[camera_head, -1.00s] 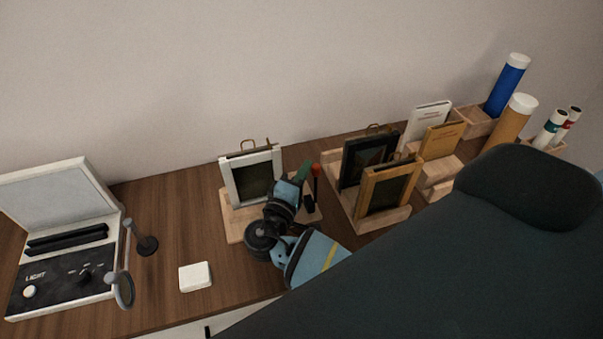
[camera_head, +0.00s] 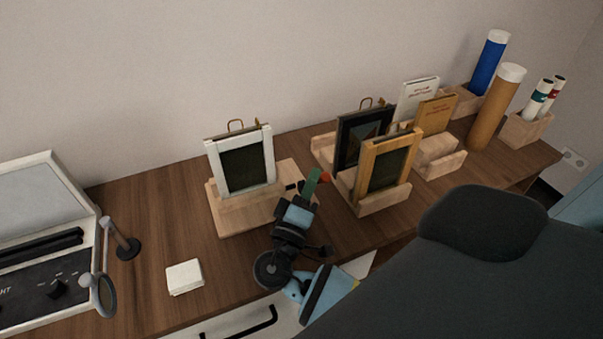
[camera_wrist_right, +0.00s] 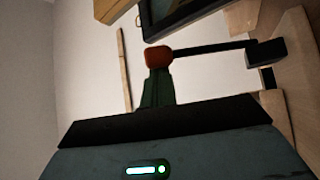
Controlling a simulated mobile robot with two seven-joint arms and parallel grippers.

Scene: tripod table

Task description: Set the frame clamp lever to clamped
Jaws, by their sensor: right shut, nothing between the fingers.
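A white picture frame (camera_head: 240,163) stands on a wooden clamp base (camera_head: 232,222). The clamp lever has a red-orange knob (camera_head: 324,178) and stands at the base's right side; its shaft is partly hidden by my gripper in the head view. In the right wrist view its black shaft (camera_wrist_right: 210,48) runs from a black mount (camera_wrist_right: 267,62) to the knob (camera_wrist_right: 158,57). My right gripper (camera_head: 312,179) is shut and empty, its green fingertips right at the knob; I cannot tell whether they touch. My left gripper is out of view.
Black and tan frames (camera_head: 388,165) stand in a wooden holder close to the right of the lever. A white block (camera_head: 184,277), a dark-based stand (camera_head: 126,248) and a light box (camera_head: 45,245) are on the left. Bare table lies between them and the clamp base.

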